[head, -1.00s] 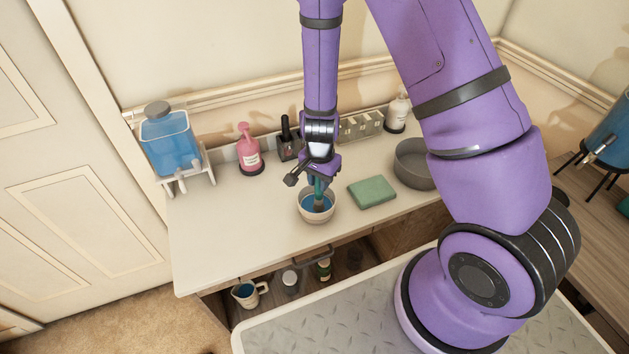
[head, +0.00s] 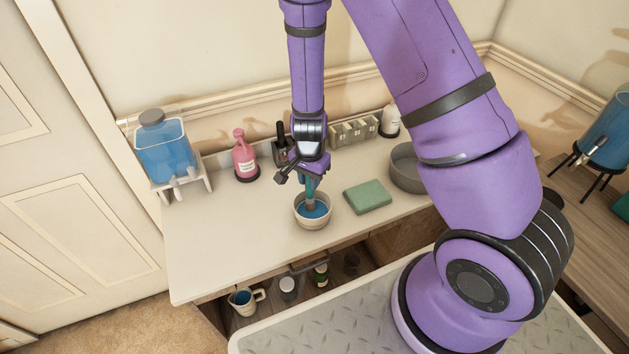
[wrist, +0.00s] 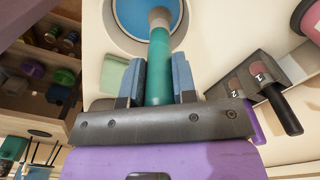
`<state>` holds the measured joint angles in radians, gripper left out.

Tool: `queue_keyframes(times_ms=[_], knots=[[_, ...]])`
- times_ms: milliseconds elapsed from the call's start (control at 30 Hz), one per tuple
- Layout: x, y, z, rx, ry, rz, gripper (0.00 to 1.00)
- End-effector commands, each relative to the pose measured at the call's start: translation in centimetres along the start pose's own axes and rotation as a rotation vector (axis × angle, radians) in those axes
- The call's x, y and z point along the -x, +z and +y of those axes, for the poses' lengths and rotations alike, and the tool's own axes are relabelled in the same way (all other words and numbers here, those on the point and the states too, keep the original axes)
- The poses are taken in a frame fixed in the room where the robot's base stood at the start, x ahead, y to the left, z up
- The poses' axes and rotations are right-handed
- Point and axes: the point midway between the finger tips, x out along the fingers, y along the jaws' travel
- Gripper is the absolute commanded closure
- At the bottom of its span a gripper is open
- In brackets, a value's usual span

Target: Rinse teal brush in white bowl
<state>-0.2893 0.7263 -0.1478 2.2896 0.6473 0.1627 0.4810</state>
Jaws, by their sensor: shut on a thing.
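The white bowl (head: 312,222) stands on the white counter and holds blue liquid. It also shows at the top of the wrist view (wrist: 112,32). My gripper (head: 310,184) is above the bowl, pointing down. In the wrist view, my gripper (wrist: 160,82) has its blue-grey fingers shut on either side of the teal brush (wrist: 160,62). The brush (head: 310,190) hangs down with its grey end over or in the blue liquid; I cannot tell whether it touches the bowl's bottom.
A green sponge (head: 367,196) and a grey round basin (head: 406,168) stand right of the bowl. A pink bottle (head: 244,158), a dark brush holder (head: 282,151) and a blue water dispenser (head: 165,152) stand behind and left. The counter's front left is clear.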

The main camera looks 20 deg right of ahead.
Motion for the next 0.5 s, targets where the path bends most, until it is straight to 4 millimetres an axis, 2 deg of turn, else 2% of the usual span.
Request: queue_keyframes(times_ms=[233,500], knots=[[0.0,0.5,0.1,0.001,0.000,0.000,0.95],[0.0,1.9,0.8,0.002,0.000,0.000,0.95]])
